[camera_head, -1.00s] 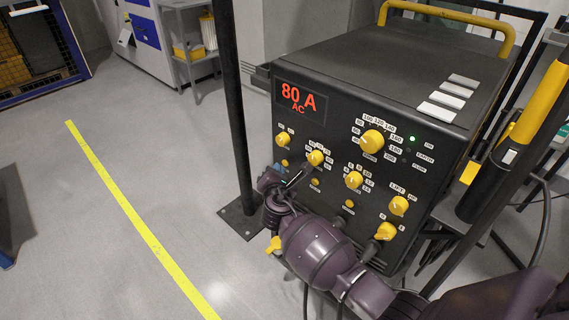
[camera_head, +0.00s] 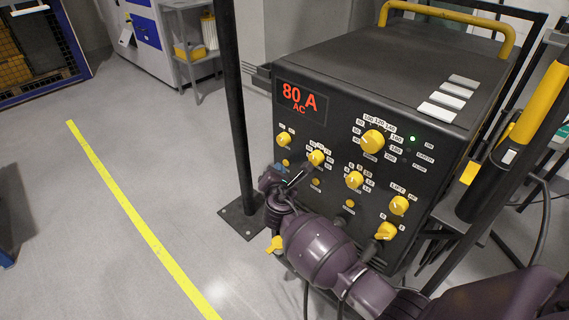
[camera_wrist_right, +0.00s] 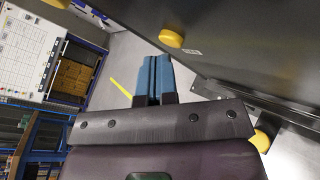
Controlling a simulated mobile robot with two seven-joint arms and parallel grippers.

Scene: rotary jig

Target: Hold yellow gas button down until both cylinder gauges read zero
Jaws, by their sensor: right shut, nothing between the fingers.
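The dark machine's front panel (camera_head: 335,130) carries yellow knobs and several small yellow buttons. Small yellow buttons show at the upper left (camera_head: 285,162), the lower left (camera_head: 315,182) and lower middle (camera_head: 350,203); their labels are too small to tell which is gas. My right gripper (camera_head: 298,175) is shut and empty, close to the panel's left side among these controls. In the right wrist view its blue fingers (camera_wrist_right: 153,62) are pressed together, with a round yellow control (camera_wrist_right: 171,38) just beyond the tips, seemingly apart. No cylinder gauges can be made out. My left gripper is out of view.
A dark upright post (camera_head: 236,110) stands on a floor plate just left of the machine. A yellow and black pole (camera_head: 538,105) leans at the right. A yellow line (camera_head: 140,220) crosses the open floor at left.

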